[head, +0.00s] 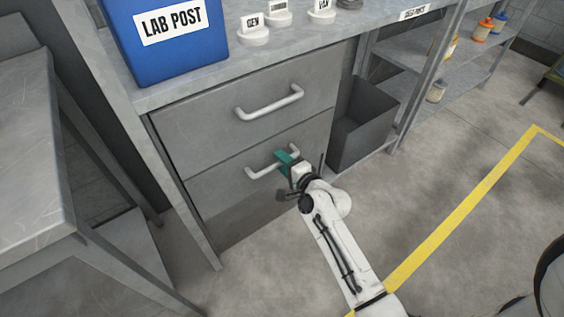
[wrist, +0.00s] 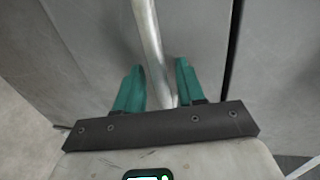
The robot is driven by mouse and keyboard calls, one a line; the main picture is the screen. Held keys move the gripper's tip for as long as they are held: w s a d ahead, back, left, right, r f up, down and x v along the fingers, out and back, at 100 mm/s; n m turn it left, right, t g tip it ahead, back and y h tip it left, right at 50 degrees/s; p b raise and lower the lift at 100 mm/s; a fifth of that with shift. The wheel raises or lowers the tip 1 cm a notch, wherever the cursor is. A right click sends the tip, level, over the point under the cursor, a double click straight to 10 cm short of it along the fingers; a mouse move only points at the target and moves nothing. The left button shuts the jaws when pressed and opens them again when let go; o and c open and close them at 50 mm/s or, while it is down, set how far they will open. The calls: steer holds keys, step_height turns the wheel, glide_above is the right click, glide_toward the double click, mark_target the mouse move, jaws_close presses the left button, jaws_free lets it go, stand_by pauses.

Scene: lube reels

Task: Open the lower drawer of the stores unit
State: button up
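The stores unit has two grey drawers, one above the other. The lower drawer (head: 222,197) looks shut, with its front about flush with the upper drawer (head: 205,122). Its pale bar handle (head: 262,172) shows to the left of my gripper (head: 284,160), which partly covers the handle's right part. In the wrist view the teal fingers of my gripper (wrist: 160,80) stand on either side of the handle bar (wrist: 150,40). A gap shows between the bar and each finger, so the gripper is open around the handle.
The upper drawer's handle (head: 270,103) is above my gripper. A dark open bin (head: 362,125) stands right of the drawers. A blue LAB POST box (head: 165,45) sits on the worktop. A grey table (head: 35,150) stands at left. Floor at right is clear, with a yellow line (head: 460,205).

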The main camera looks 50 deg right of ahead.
steer(key=shift+w+d+f, duration=0.1)
steer(key=shift+w, duration=0.2)
steer(key=shift+c, duration=0.4)
jaws_close()
